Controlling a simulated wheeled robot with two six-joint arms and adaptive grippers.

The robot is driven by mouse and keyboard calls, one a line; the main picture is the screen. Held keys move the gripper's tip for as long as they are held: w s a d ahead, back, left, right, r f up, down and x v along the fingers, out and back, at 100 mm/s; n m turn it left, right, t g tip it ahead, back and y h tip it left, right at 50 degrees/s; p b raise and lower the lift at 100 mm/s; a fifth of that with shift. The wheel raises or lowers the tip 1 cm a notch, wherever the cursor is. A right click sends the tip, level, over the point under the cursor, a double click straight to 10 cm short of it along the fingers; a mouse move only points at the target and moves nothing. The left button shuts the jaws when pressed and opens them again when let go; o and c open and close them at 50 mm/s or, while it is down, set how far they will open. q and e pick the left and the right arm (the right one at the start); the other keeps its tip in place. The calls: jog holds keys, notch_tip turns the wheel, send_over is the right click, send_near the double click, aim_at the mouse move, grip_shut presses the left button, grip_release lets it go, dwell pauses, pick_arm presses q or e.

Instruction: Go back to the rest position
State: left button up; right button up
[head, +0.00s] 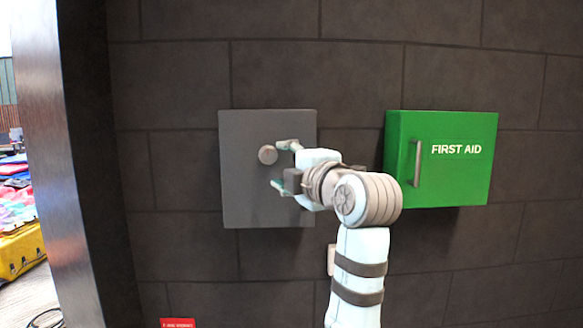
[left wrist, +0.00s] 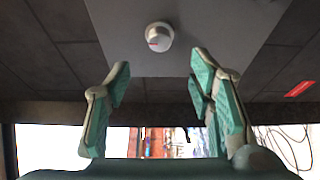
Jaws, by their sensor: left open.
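My left gripper (head: 281,166) is open and empty in front of a grey wall box (head: 240,195). A round knob (head: 267,155) sticks out from the box's face, just left of the fingertips in the head view. In the left wrist view, the knob (left wrist: 159,37) is pale with a small red mark. It lies beyond the two spread fingers (left wrist: 160,78) and apart from them. My left arm rises from the bottom of the head view and partly covers the box's right edge. My right gripper is not in view.
A green first aid box (head: 455,175) with a vertical handle hangs on the dark block wall, right of my arm. A dark door frame (head: 75,170) stands at the left, with a bright area and colourful things beyond. A red sign (head: 178,323) shows at the bottom.

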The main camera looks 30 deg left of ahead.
pick_arm(q)
jog(key=v, duration=0.3)
jog(key=shift+a, duration=0.1)
